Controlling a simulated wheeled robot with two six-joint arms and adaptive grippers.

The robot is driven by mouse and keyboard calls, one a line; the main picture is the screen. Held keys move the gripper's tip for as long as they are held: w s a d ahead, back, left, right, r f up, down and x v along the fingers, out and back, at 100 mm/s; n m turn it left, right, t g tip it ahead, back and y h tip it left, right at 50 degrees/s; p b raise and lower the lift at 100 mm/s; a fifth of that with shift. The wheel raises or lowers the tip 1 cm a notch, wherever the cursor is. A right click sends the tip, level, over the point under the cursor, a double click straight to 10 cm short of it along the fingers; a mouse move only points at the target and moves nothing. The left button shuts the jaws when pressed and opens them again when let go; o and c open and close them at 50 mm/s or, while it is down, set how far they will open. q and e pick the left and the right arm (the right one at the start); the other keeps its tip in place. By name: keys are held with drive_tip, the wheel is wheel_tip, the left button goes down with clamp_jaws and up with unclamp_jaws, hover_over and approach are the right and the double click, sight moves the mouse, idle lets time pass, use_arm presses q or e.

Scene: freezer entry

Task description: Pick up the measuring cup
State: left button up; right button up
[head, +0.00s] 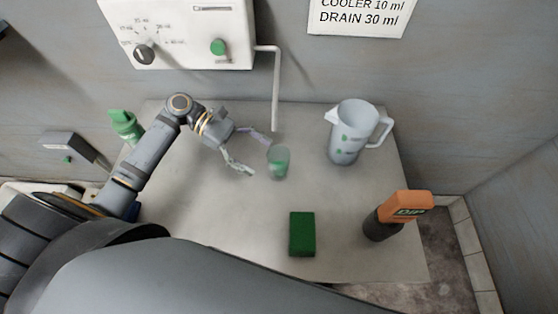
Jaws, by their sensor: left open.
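A small, translucent greenish measuring cup (278,162) stands upright on the grey table (220,210), near its middle. My left gripper (259,155) is open and comes in from the left. Its two fingers point right toward the cup, one at the cup's far side and one at its near left. The cup appears at or just beyond the fingertips; I cannot tell whether they touch it. The fingers are not closed on anything. My right gripper does not show.
A white jug (350,132) stands at the table's right. An orange and black device marked DIP (392,214) stands at the front right. A green block (302,234) lies at the front. A green bottle (125,125) is behind my left arm. A dispenser (180,35) with a pipe (276,90) hangs behind.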

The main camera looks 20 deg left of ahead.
sight(269, 158)
use_arm(q)
drive_tip(key=shift+r+x, duration=0.2)
drive_tip(key=shift+x, duration=1.05)
drive_tip(key=x, duration=0.2)
drive_tip(key=p+x, duration=0.1)
drive_tip(key=x, duration=0.1)
drive_tip(key=shift+w+r, duration=0.15)
drive_tip(key=shift+w, duration=0.1)
drive_tip(key=shift+d, duration=0.2)
drive_tip(key=shift+a, duration=0.1)
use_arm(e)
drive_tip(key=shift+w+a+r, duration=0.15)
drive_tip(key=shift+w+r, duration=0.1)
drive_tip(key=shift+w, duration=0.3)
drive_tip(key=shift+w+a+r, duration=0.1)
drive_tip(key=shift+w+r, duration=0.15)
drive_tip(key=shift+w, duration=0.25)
use_arm(q)
drive_tip(key=shift+c, duration=1.2)
drive_tip(key=c, duration=1)
drive_tip(key=shift+c, duration=0.2)
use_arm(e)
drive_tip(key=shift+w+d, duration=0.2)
